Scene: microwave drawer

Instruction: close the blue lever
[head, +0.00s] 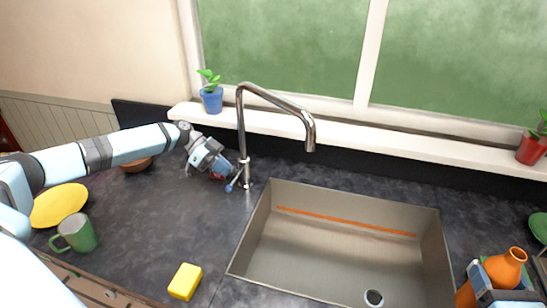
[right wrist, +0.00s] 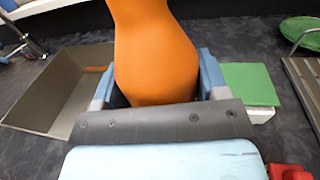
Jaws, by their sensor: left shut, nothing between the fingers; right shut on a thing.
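The blue lever (head: 230,187) is a small blue-tipped handle low on the chrome faucet (head: 242,140), left of the sink. My left gripper (head: 228,171) is shut and empty just above and left of the lever; I cannot tell whether they touch. My right gripper (right wrist: 155,88) is shut on an orange bottle (right wrist: 152,45), which stands between its fingers. The bottle also shows in the head view (head: 505,266) at the lower right, beside the sink.
The steel sink (head: 262,222) fills the middle. A yellow sponge (head: 185,281), green mug (head: 76,234) and yellow plate (head: 58,203) are on the left counter. Potted plants (head: 211,98) (head: 532,148) stand on the windowsill.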

